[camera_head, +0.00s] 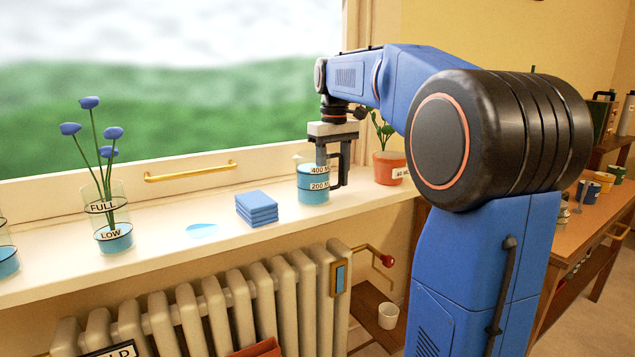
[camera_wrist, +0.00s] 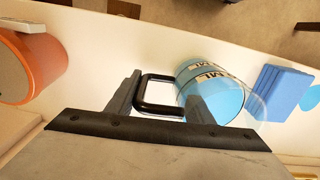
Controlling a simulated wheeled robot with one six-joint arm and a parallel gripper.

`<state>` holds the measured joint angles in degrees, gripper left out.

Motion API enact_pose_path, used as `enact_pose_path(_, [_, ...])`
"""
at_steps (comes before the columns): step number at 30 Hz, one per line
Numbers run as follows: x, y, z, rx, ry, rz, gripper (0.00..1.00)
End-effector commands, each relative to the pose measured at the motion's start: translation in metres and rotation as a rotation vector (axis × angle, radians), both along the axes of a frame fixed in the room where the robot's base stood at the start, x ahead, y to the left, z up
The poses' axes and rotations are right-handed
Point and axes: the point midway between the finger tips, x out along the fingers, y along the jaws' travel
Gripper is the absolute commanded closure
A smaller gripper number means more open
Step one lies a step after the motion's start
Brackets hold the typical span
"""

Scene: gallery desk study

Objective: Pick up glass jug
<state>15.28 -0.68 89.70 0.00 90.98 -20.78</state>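The glass jug (camera_head: 313,184) stands upright on the window sill, holding blue liquid, with 400 and 200 ML marks. In the wrist view the jug (camera_wrist: 222,88) lies right of centre, with its black handle (camera_wrist: 149,92) pointing left. My gripper (camera_head: 333,158) is directly above the handle side, pointing down. In the wrist view my gripper (camera_wrist: 162,86) is open, with the handle between its fingers. The right finger overlaps the jug's body in this view; I cannot tell whether it touches or reaches inside. The left finger is just outside the handle.
A potted plant (camera_head: 389,168) stands close right of the jug. Blue stacked cloths or tiles (camera_head: 257,208), a blue puddle (camera_head: 202,230) and a flower vase (camera_head: 114,238) are to the left. The window frame (camera_head: 200,168) is behind, a radiator (camera_head: 215,310) below.

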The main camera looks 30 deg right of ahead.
Motion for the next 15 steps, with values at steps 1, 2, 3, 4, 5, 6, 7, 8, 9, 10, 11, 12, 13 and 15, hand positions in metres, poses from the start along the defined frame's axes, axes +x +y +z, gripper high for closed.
enact_pose_path(1, [0.0, 0.0, 0.0, 0.0, 0.0, 0.0, 0.74])
enact_pose_path(2, [0.0, 0.0, 0.0, 0.0, 0.0, 0.0, 0.81])
enact_pose_path(3, [0.0, 0.0, 0.0, 0.0, 0.0, 0.0, 0.91])
enact_pose_path(4, [0.0, 0.0, 0.0, 0.0, 0.0, 0.0, 0.98])
enact_pose_path(5, [0.0, 0.0, 0.001, 0.0, -0.001, 0.0, 0.98])
enact_pose_path(6, [0.0, 0.0, 0.001, 0.0, -0.001, 0.0, 0.98])
enact_pose_path(7, [0.0, 0.0, 0.001, 0.0, -0.001, 0.0, 0.98])
enact_pose_path(8, [0.0, 0.0, 0.001, 0.0, -0.001, 0.0, 0.98])
enact_pose_path(9, [0.0, 0.0, 0.001, 0.0, -0.001, 0.0, 0.98])
enact_pose_path(10, [0.0, 0.0, 0.001, 0.0, -0.001, 0.0, 0.98])
enact_pose_path(11, [0.0, 0.0, 0.001, 0.0, -0.001, 0.0, 0.98])
enact_pose_path(12, [0.0, 0.0, 0.003, 0.0, -0.001, 0.0, 0.98])
enact_pose_path(13, [0.0, 0.0, 0.004, -0.001, -0.002, 0.0, 0.98])
enact_pose_path(15, [0.001, 0.0, 0.011, -0.001, -0.003, 0.0, 0.98])
